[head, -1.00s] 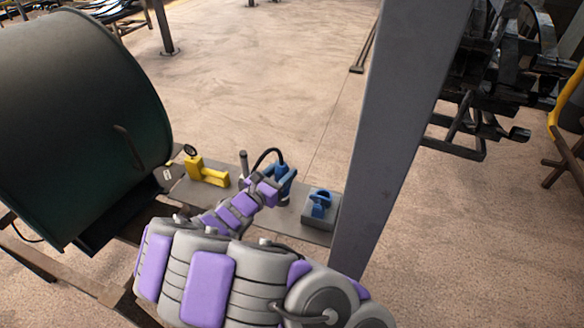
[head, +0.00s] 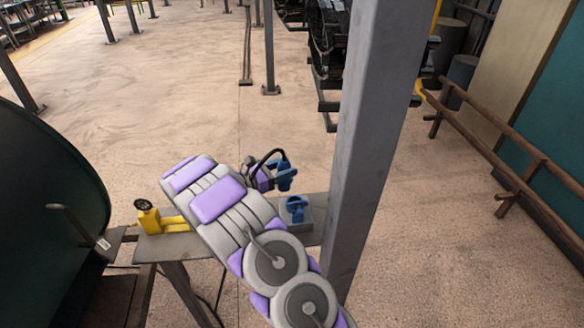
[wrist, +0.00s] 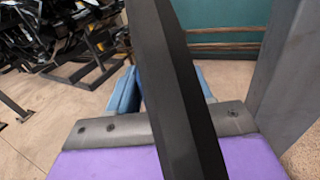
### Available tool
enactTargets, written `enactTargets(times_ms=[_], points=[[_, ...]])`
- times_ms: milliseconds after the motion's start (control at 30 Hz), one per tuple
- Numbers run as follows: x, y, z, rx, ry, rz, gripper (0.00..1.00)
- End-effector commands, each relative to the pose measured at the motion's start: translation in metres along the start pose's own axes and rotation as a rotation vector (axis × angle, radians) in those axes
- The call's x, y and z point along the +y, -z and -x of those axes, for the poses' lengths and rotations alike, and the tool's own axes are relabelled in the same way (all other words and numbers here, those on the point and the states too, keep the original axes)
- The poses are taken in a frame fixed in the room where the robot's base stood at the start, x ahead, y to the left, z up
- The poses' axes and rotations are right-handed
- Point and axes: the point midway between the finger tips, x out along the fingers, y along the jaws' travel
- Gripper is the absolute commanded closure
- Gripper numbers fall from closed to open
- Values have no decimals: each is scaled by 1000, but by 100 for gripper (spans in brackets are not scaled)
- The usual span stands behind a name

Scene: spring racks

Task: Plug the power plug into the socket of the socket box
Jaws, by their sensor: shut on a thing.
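My gripper (head: 283,181) is above the back edge of a narrow grey table in the head view, at the end of my purple and grey arm. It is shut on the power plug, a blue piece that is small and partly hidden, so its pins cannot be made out. In the wrist view, blue parts (wrist: 122,92) show on both sides of a dark bar that blocks the middle. The socket box (head: 305,222) is a grey block with a blue socket (head: 297,208) on top. It sits on the table, just below and right of my gripper, apart from it.
The grey table (head: 160,246) holds a yellow tool with a round dial (head: 172,220) at its left. A grey post (head: 372,130) stands close to the right of the socket box. A large dark green drum (head: 45,190) is at the left. Open floor lies behind the table.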

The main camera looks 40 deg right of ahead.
Motion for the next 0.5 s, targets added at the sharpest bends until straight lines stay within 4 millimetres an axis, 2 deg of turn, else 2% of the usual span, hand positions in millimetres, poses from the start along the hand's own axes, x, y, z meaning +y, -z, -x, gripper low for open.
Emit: enactTargets(times_ms=[33, 133, 500], points=[[-6, -1, -12, -3, 43, 1, 86], [-13, -4, -24, -13, 93, 3, 86], [-17, -6, -26, -19, 117, 2, 86]])
